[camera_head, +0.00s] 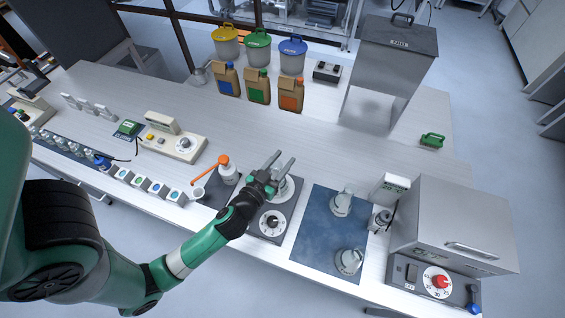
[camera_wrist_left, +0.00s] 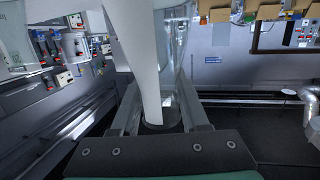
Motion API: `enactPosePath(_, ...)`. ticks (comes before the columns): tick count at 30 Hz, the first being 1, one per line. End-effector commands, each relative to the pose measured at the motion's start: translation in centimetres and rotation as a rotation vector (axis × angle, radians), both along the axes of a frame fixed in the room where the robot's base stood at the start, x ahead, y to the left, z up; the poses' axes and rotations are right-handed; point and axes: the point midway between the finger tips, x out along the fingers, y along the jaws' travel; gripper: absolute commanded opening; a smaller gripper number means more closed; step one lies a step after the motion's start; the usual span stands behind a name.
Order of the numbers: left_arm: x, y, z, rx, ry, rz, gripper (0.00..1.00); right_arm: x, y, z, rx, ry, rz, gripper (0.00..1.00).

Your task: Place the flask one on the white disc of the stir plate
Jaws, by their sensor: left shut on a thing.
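My left gripper (camera_head: 284,160) is over the stir plate (camera_head: 268,224), with its fingers pointing away toward the back of the table. The white disc (camera_head: 287,188) of the plate shows partly beside and below the fingers. In the left wrist view the fingers (camera_wrist_left: 160,92) are shut on a clear glass flask (camera_wrist_left: 178,50), with a white tapered shape (camera_wrist_left: 140,55) in front of part of it. Whether the flask touches the disc cannot be told. Two other glass flasks (camera_head: 342,203) (camera_head: 349,261) stand on a blue mat. My right gripper is not in view.
The blue mat (camera_head: 318,245) lies just right of the stir plate. A grey oven-like box (camera_head: 460,225) is beyond it. The table behind the gripper is clear.

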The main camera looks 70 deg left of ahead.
Motion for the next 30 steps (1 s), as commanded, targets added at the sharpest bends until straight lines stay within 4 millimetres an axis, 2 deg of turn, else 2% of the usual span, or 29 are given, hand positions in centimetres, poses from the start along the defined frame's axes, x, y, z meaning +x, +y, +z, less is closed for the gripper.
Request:
enactPosePath(6,0.0,0.0,-0.3,0.001,-0.002,0.000,0.00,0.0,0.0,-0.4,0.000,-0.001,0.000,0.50)
enactPosePath(7,0.0,0.0,-0.3,0.001,0.001,0.000,0.46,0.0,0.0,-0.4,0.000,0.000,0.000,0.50)
enactPosePath(12,0.0,0.0,-0.2,0.001,0.001,0.000,0.75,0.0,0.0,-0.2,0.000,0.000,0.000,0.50)
enactPosePath(20,0.0,0.0,-0.1,0.001,0.001,0.000,0.75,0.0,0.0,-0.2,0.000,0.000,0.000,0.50)
enactPosePath(23,0.0,0.0,0.5,0.000,0.000,0.000,0.75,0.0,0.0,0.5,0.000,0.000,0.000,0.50)
enactPosePath(26,-1.1,-1.0,0.0,0.001,0.002,-0.004,0.75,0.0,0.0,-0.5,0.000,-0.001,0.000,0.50)
enactPosePath(30,-3.8,-3.1,0.3,0.001,0.003,-0.009,0.75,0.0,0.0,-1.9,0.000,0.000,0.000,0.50)
